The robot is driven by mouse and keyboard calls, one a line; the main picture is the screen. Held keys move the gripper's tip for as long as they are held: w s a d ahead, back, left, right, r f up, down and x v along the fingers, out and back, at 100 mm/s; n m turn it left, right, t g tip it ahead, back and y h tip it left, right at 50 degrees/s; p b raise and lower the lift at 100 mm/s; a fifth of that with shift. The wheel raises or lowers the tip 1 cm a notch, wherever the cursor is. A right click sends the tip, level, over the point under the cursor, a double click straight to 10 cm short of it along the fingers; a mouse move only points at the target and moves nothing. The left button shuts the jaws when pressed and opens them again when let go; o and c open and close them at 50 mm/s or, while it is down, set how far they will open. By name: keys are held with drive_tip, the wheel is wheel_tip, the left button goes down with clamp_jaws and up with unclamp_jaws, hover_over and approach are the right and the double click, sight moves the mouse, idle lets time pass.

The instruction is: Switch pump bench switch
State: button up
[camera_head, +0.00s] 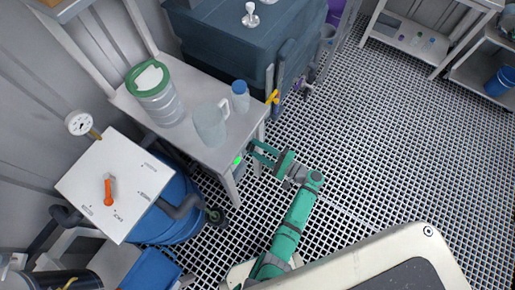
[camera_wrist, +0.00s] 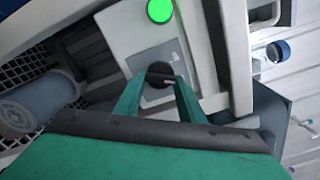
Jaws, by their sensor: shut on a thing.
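The pump bench switch (camera_wrist: 158,70) is a dark round knob on a grey plate, set on the front of a pale box (camera_wrist: 125,28). A lit green lamp (camera_wrist: 160,11) sits above it in the wrist view. The lamp also glows in the head view (camera_head: 238,160), at the front edge of the bench (camera_head: 212,150). My gripper (camera_wrist: 157,84) has its two green fingers on either side of the knob and is shut on it. In the head view my gripper (camera_head: 258,152) reaches the bench front from the right; the knob is hidden there.
On the bench stand a green-lidded jar (camera_head: 160,98), a clear jug (camera_head: 210,124) and a blue-capped bottle (camera_head: 240,97). A white panel with an orange handle (camera_head: 109,190) lies to the left, above a blue barrel (camera_head: 170,215). The grating floor (camera_head: 370,150) to the right is clear.

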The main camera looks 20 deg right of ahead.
idle(0.3)
drive_tip(key=o, duration=1)
drive_tip(key=shift+o, duration=0.2)
drive_tip(key=v, duration=1.1)
